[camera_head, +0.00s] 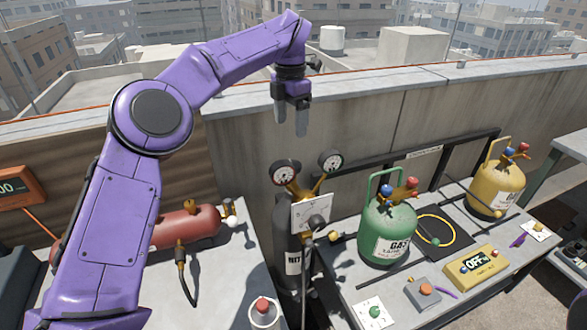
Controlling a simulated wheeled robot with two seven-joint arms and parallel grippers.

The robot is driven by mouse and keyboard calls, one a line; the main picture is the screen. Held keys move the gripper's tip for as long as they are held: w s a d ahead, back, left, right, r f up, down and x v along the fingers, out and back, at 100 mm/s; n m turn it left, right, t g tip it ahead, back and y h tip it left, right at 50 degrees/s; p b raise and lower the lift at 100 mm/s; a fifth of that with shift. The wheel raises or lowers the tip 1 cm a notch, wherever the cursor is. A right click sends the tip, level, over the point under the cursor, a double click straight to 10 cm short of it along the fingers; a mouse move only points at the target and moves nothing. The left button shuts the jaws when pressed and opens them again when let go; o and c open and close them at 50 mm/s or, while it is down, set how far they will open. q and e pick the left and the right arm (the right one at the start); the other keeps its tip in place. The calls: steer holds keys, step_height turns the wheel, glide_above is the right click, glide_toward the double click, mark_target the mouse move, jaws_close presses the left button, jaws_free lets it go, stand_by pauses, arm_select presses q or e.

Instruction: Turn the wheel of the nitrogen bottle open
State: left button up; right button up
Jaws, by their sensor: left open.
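The nitrogen bottle (289,240) is a dark upright cylinder with a white label starting "NIT", standing between two tables. A brass regulator with two round gauges (285,173) sits at its top. A pale plate (309,212) covers part of the bottle's upper front. A dark round knob (317,222) shows near the plate; I cannot tell if it is the wheel. My left gripper (290,128) is open and empty, its fingers pointing down. In the picture it is above the gauges, in front of the parapet wall, apart from the bottle. My right gripper is out of view.
A green gas tank (387,232) and a yellow tank (495,180) stand on the right table, with a yellow device reading "OFF" (477,266). A red cylinder (187,227) lies on the left table. A dark rail (430,152) runs behind the right table.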

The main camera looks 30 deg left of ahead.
arm_select(q)
steer(key=b, duration=0.1)
glide_above(292, 160)
steer(key=s, duration=0.1)
step_height(292, 160, down, 4)
steer(key=f, duration=0.2)
steer(key=s+d+f, duration=0.1)
steer(key=shift+b, duration=0.35)
steer(key=f, duration=0.6)
steer(key=shift+w+f, duration=0.1)
steer(key=shift+w, duration=0.15)
steer(key=shift+s, duration=0.15)
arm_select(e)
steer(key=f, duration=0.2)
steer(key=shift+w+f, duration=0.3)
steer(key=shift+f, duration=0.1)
arm_select(q)
steer(key=c, duration=1)
